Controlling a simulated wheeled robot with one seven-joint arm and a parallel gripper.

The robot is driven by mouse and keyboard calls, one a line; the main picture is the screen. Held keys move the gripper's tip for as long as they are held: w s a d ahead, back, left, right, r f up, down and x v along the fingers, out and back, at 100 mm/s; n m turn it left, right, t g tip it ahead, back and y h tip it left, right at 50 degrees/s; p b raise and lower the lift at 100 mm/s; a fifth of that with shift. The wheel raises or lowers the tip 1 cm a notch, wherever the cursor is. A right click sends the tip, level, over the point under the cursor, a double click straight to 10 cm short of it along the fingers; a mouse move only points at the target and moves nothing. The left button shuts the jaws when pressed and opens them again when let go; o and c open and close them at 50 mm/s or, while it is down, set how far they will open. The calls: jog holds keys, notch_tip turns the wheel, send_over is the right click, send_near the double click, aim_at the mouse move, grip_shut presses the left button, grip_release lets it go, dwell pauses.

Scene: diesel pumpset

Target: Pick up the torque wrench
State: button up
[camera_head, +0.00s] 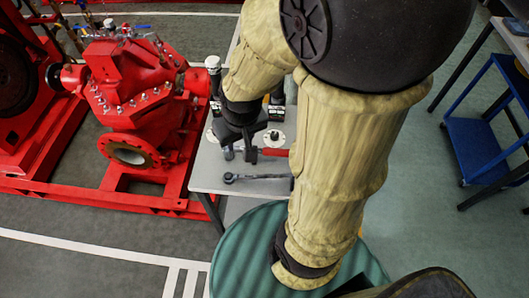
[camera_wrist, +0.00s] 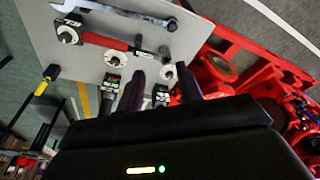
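A long dark grey tool with a round head, probably the torque wrench (camera_head: 258,178), lies flat near the front edge of the grey table (camera_head: 212,178). It also shows at the top of the wrist view (camera_wrist: 120,12), round head to the right. A red-handled tool (camera_head: 273,152) lies behind it, roughly parallel; it also shows in the wrist view (camera_wrist: 108,41). My gripper (camera_head: 240,152) is above the table near the red-handled tool's left end. In the wrist view its two fingers (camera_wrist: 159,85) are apart with nothing held between them. My arm hides the table's right part.
White discs with dark centres (camera_wrist: 117,58) and black handheld devices (camera_wrist: 110,84) stand near the fingers. A red pump (camera_head: 130,85) is left of the table. A blue cart (camera_head: 480,145) is at the right. Open floor lies at the front left.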

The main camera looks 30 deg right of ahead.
jog(key=o, duration=0.3)
jog(key=w+d+f+n+g+h+p, duration=0.3)
jog(key=w+d+f+n+g, duration=0.2)
jog(key=w+n, duration=0.4)
jog(key=shift+w+d+n+h, duration=0.35)
jog(key=shift+d+n, duration=0.3)
jog(key=shift+n, duration=0.45)
jog(key=shift+f, duration=0.15)
jog(key=p, duration=0.1)
send_near(269, 149)
jog(key=x, duration=0.5)
jog(key=shift+s, duration=0.1)
jog(key=shift+f, duration=0.1)
